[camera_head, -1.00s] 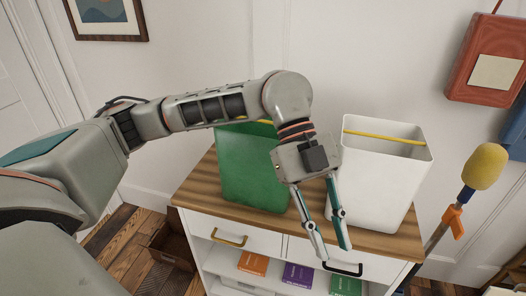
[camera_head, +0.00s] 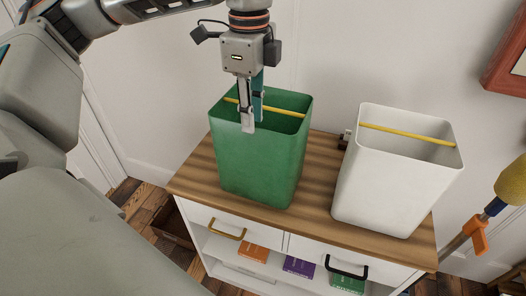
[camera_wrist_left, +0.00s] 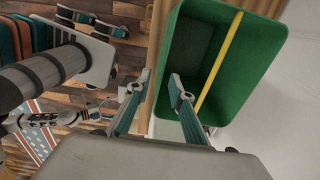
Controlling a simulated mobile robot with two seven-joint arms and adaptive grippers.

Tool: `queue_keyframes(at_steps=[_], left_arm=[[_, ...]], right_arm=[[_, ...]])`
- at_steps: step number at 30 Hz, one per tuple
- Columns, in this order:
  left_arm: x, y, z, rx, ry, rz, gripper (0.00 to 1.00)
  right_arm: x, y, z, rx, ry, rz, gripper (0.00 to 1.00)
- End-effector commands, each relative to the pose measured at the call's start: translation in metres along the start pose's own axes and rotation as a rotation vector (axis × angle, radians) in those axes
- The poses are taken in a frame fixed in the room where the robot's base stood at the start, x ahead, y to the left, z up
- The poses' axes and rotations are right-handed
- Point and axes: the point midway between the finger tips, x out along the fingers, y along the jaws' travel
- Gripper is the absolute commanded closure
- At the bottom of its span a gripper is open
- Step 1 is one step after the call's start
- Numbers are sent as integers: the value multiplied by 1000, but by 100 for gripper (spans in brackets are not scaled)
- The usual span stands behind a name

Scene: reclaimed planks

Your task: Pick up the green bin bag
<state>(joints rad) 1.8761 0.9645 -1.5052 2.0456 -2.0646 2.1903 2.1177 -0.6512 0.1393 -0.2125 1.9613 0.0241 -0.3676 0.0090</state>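The green bin bag (camera_head: 262,165) stands upright on the wooden top of a white cabinet, box-shaped and open at the top. A yellow strip (camera_head: 285,110) crosses its opening, and its empty-looking inside (camera_wrist_left: 195,45) shows in the left wrist view. My left gripper (camera_head: 253,122) points down at its near rim, open. One finger is outside the near wall and the other is over the opening, with the rim between them; contact is not clear. In the left wrist view, jointed parts at the left may include my right gripper (camera_wrist_left: 118,106), but its fingers are unclear.
A similar white bin (camera_head: 385,185) with a yellow strip stands to the right, a small gap away. Coloured boxes (camera_head: 300,266) sit on the shelf below. A yellow-headed tool (camera_head: 512,180) leans at the far right.

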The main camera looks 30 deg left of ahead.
Motion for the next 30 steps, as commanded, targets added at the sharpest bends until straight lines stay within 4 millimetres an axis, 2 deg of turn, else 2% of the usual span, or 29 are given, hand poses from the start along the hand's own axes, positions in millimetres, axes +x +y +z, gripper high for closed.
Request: queue_keyframes(at_steps=[7,10,20,23,30], left_arm=[[31,-2,14,0,0,3,78],[44,-2,13,1,0,3,78],[50,-2,12,2,1,1,78],[50,-2,12,2,1,1,100],[50,-3,12,2,2,0,100]], right_arm=[[0,0,0,-1,-2,0,14],[0,0,1,-1,-3,0,14],[0,1,-2,-1,3,1,14],[0,1,-4,-1,6,1,14],[0,1,-4,-1,7,1,14]])
